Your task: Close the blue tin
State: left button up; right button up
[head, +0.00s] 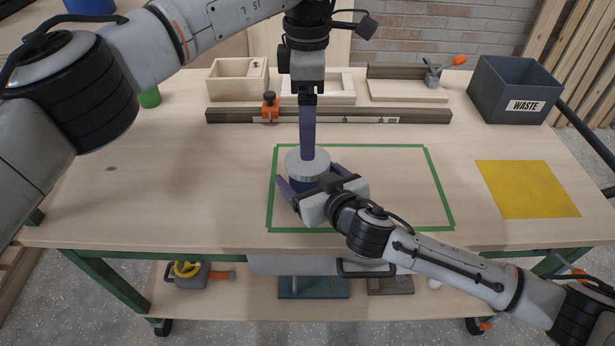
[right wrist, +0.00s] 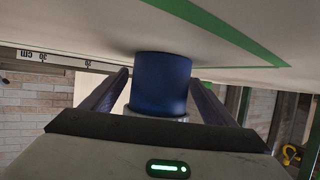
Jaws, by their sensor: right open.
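The blue tin (head: 304,184) stands upright inside the green-taped area, its side partly hidden by my right gripper. A round silver lid (head: 307,163) is at the tin's top; I cannot tell whether it is fully pressed down. My left gripper (head: 308,155) points straight down with its fingertips at the lid; its fingers line up as one bar, so their opening is hidden. My right gripper (head: 311,181) is open, one finger on each side of the tin. In the right wrist view the blue tin (right wrist: 161,82) sits between the fingers, a silver edge below it.
A long rail (head: 350,115) with an orange clamp crosses behind the taped area. Wooden boxes (head: 238,80) stand behind it. A grey waste bin (head: 512,90) and a yellow mat (head: 527,188) are at the right. The taped area's right half is mostly clear.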

aim_at(307, 175)
grip_shut()
pick_arm(q)
jog(key=n, duration=0.5)
jog(key=shift+n, duration=0.3)
jog(key=n, duration=0.6)
jog(key=shift+n, duration=0.3)
jog(key=n, duration=1)
jog(key=shift+f, duration=0.1)
jog(key=shift+f, duration=3.9)
